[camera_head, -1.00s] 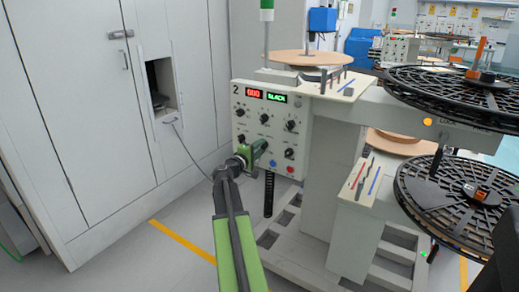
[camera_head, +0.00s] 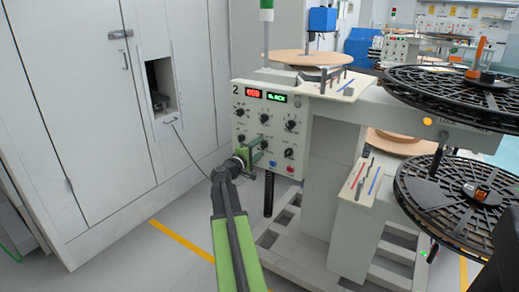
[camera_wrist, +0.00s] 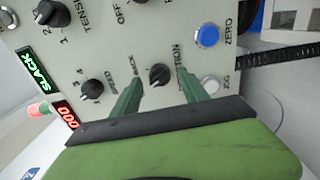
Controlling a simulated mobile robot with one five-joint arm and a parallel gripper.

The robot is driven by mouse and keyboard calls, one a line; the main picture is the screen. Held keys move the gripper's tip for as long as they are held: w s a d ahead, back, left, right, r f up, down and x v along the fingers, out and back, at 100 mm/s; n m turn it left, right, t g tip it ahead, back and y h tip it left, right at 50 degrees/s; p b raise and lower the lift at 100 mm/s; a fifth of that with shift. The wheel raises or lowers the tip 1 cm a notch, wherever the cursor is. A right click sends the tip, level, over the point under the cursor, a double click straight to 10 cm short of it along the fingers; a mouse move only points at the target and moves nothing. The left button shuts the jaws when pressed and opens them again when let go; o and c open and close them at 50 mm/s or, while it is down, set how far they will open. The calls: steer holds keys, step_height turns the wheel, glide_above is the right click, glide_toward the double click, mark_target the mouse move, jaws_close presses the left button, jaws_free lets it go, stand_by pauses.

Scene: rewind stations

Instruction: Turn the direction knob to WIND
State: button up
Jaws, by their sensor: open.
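The direction knob (camera_wrist: 159,75) is a small black knob on the cream control panel (camera_head: 283,100) of station 2. In the wrist view, the label beside it is partly hidden and ends in "CTION", and a "BACK" mark is near it. I cannot read its setting surely. My gripper (camera_wrist: 161,82) has two green fingers, spread apart, with one on each side of the knob. Whether they touch it is unclear. In the head view my gripper (camera_head: 257,150) is at the panel's lower left and hides part of it.
A blue ZERO button (camera_wrist: 207,36) and a white button (camera_wrist: 210,84) lie near the right finger. Another small knob (camera_wrist: 92,88) lies left of the fingers. A red button (camera_head: 290,169) is low on the panel. Large black reels (camera_head: 452,205) stand at right. The floor in front of the cabinet is open.

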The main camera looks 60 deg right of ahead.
steer(key=a, duration=1.6)
steer(key=shift+a, duration=0.25)
